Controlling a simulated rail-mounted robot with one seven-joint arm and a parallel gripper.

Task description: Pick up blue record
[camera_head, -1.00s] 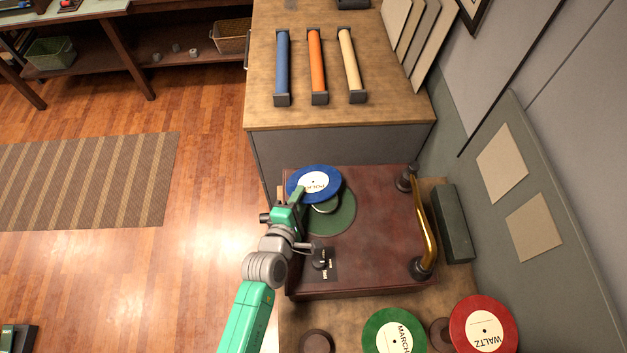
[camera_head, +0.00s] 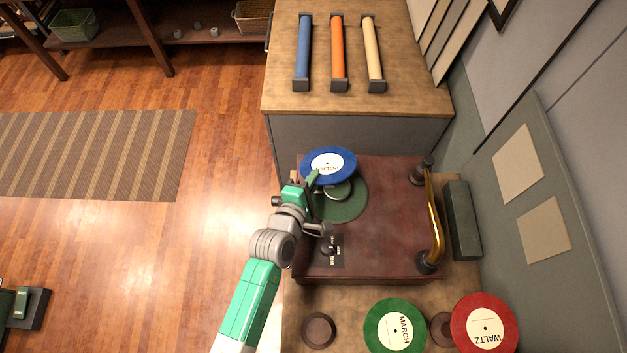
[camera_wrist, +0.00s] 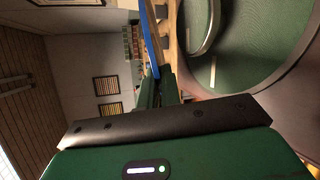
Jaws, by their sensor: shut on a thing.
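The blue record (camera_head: 328,164) has a white label reading "POLKA" and shows in the head view above the far left part of the record player (camera_head: 385,215). My gripper (camera_head: 316,180) is shut on its near edge. In the wrist view the record is a thin blue strip (camera_wrist: 152,38), seen edge-on at the fingers (camera_wrist: 158,88). The record appears raised above the green turntable (camera_head: 345,203), which it partly overlaps in the picture. The size of the gap beneath it cannot be told.
A green "MARCH" record (camera_head: 377,318) and a red "WALTZ" record (camera_head: 470,322) lie at the front. A brass bar (camera_head: 434,220) stands on the player's right side. A counter (camera_head: 410,100) with blue, orange and cream bars stands behind. Open floor lies left.

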